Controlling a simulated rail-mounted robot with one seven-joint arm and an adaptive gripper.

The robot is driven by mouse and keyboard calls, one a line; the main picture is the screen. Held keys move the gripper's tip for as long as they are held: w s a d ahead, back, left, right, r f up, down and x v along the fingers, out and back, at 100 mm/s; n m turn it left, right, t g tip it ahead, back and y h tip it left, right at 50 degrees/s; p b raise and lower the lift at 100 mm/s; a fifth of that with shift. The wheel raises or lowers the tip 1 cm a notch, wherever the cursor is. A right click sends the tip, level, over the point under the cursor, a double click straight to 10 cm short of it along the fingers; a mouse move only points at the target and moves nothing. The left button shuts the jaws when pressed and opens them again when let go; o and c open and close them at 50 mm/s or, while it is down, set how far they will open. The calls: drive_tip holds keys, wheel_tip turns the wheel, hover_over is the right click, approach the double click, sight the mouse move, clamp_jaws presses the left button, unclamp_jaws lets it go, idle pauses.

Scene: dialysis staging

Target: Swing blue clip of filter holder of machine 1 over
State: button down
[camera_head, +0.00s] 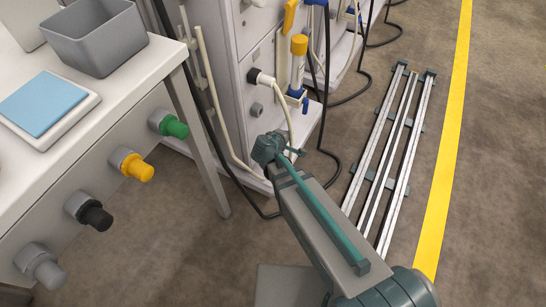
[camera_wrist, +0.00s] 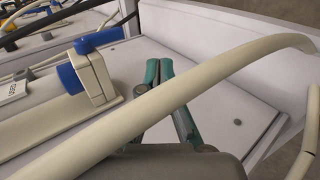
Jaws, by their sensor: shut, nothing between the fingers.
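The filter holder shows in the wrist view as a cream block (camera_wrist: 97,76) on a pale rail, left of my gripper. A blue clip (camera_wrist: 100,40) lies across its top, and a blue knob (camera_wrist: 69,78) sticks out on its left side. In the head view, blue parts (camera_head: 304,101) show low on the near machine, below a yellow-capped filter (camera_head: 298,62). My gripper (camera_wrist: 159,72) is shut and empty, its teal fingertips right of the block and apart from it. In the head view my gripper (camera_head: 268,148) is in front of the near machine.
A cream hose (camera_wrist: 190,90) crosses the wrist view in front of my fingers. Dark cables (camera_head: 325,120) hang beside the machine. A table (camera_head: 150,65) with coloured knobs stands at left. A floor rail (camera_head: 385,150) and yellow line (camera_head: 445,150) lie at right.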

drive_tip(key=s+a+p, duration=0.2)
drive_tip(key=s+a, duration=0.3)
drive_tip(key=s, duration=0.6)
drive_tip(key=s+d+f+m+g+h, duration=0.2)
drive_tip(key=s+d+f+m+g, duration=0.15)
drive_tip(key=s+d+g, duration=0.4)
drive_tip(key=s+d+f+m+g+h, duration=0.25)
drive_tip(key=s+d+f+g, duration=0.25)
drive_tip(key=s+d, duration=0.5)
drive_tip(key=s+d+m+g+y, duration=0.2)
drive_tip(key=s+m+g+y, duration=0.15)
drive_tip(key=s+g, duration=0.45)
drive_tip(key=s+d+m+g+y, duration=0.25)
drive_tip(key=s+y, duration=0.25)
drive_tip(key=s, duration=0.7)
drive_tip(key=w+r+t+p, duration=0.3)
drive_tip(key=r+p, duration=0.4)
drive_tip(key=p, duration=0.7)
drive_tip(key=w+r+m+t+p, duration=0.1)
drive_tip(key=w+r+t+p, duration=0.1)
drive_tip(key=r+p, duration=0.6)
drive_tip(key=t+p, duration=0.1)
drive_tip(key=p, duration=0.6)
drive_tip(key=shift+w+a+r, duration=0.2)
drive_tip(key=shift+w+r, duration=0.05)
drive_tip(key=shift+w, duration=0.15)
